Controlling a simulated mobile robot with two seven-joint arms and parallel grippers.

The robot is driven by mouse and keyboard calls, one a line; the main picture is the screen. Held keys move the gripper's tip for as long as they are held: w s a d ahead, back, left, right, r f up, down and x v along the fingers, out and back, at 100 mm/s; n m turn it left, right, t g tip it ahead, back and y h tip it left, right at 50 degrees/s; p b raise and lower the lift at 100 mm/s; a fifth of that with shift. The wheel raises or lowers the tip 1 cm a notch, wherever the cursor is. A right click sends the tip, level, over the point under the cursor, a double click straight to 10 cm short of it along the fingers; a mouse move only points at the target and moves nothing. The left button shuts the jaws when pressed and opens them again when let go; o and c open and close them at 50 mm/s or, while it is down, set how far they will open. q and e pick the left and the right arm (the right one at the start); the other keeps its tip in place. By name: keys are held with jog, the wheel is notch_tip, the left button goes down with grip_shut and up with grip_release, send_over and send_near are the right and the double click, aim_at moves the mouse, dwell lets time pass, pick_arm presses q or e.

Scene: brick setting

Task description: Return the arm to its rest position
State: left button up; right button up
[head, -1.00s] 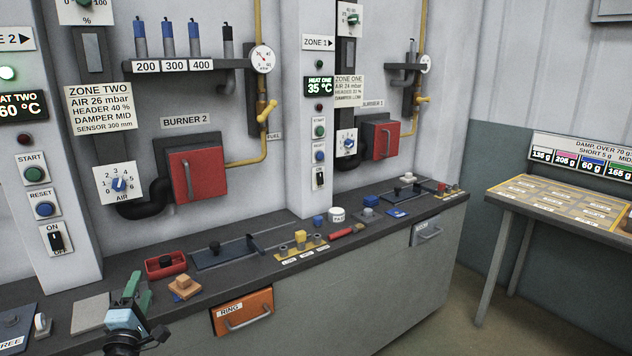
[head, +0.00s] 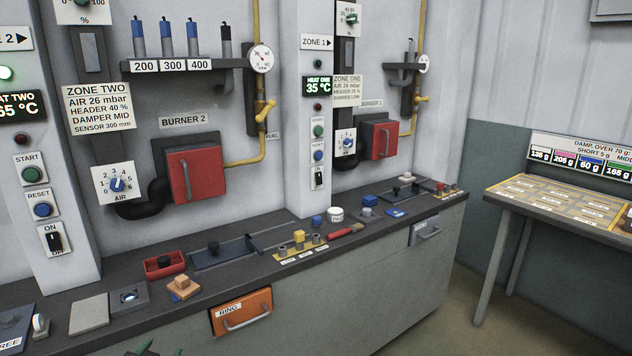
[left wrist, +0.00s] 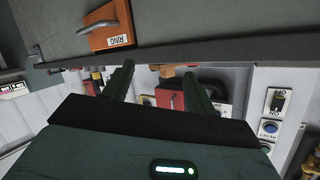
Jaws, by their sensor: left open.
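My left gripper (head: 152,350) shows only as dark green tips at the bottom edge of the head view, in front of the counter (head: 70,335). The rest of the left arm is out of that view. In the left wrist view the two dark green fingers of the left gripper (left wrist: 160,82) are spread apart with nothing between them. The counter front with the orange RING drawer (left wrist: 108,25) appears tilted beyond the fingers. My right gripper is in neither view.
The counter top holds a grey plate (head: 90,312), a dark block with a round face (head: 129,297), a wooden piece (head: 183,287) and a red tray (head: 165,264). The RING drawer (head: 241,312) is in the counter front. Open floor (head: 440,320) lies to the right.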

pick_arm(q)
jog(key=s+d+f+g+h, duration=0.1)
jog(key=s+d+f, duration=0.4)
jog(key=s+f, duration=0.35)
jog(key=s+d+f+g, duration=0.1)
jog(key=s+d+f, duration=0.1)
jog(key=s, duration=0.9)
jog(key=s+d+f+g+h, duration=0.1)
jog(key=s+d, duration=0.4)
jog(key=s, duration=0.6)
jog(key=s+d+f+n+g+h, duration=0.1)
jog(key=s+d+f, duration=0.3)
jog(key=s, duration=0.7)
jog(key=shift+g, duration=0.8)
